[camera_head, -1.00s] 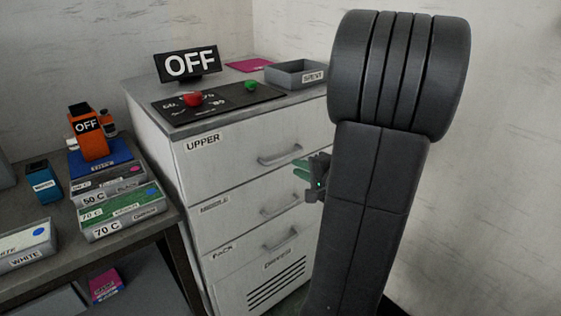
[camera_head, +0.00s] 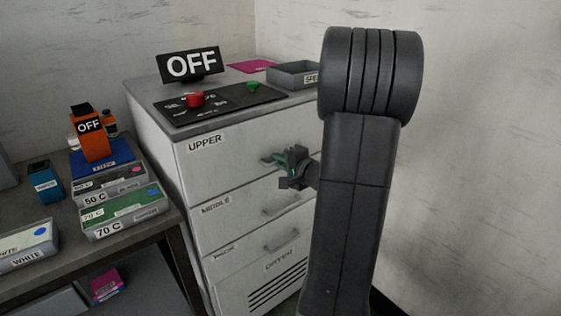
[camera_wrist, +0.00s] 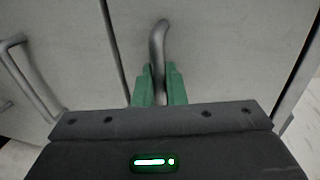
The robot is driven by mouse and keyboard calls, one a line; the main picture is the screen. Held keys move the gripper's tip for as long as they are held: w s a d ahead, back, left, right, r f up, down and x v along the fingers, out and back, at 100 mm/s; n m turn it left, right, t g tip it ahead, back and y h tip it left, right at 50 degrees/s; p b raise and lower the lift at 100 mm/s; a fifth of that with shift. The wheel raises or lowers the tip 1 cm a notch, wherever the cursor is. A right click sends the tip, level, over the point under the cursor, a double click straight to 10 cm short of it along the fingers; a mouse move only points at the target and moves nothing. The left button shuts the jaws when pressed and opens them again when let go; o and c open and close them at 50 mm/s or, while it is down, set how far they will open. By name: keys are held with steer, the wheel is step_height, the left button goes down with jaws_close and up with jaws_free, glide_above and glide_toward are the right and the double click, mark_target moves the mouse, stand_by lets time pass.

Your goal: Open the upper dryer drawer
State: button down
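The upper dryer drawer (camera_head: 228,150) is the top drawer of the white cabinet, labelled UPPER. Its front looks flush with the cabinet, so it appears closed. Its grey bar handle is partly hidden by my gripper in the head view, and in the wrist view the handle (camera_wrist: 158,42) runs down between the green fingers. My gripper (camera_head: 273,161) is at this handle. In the wrist view its fingers (camera_wrist: 160,82) lie close on both sides of the bar, with no clear gap, and look shut on it.
Below are the middle drawer handle (camera_head: 281,200) and the lower handle (camera_head: 281,240). On the cabinet top are an OFF sign (camera_head: 192,65), a panel with a red button (camera_head: 195,100) and green button, and a grey bin (camera_head: 293,75). A workbench with labelled boxes (camera_head: 122,213) stands left.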

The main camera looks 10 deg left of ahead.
steer(key=f+b+v, duration=0.2)
steer(key=b+v, duration=0.1)
steer(key=v, duration=1)
steer(key=d+f+b+v, duration=0.1)
steer(key=f+b+v, duration=0.2)
steer(key=v, duration=0.9)
steer(key=shift+s+d+f+b, duration=0.2)
steer(key=shift+s+d+b, duration=0.1)
steer(key=shift+s+b, duration=0.3)
steer(key=c, duration=1.9)
jaws_free()
steer(key=p+v, duration=0.2)
steer(key=v, duration=1.1)
steer(key=shift+s+d, duration=0.15)
steer(key=shift+d, duration=0.2)
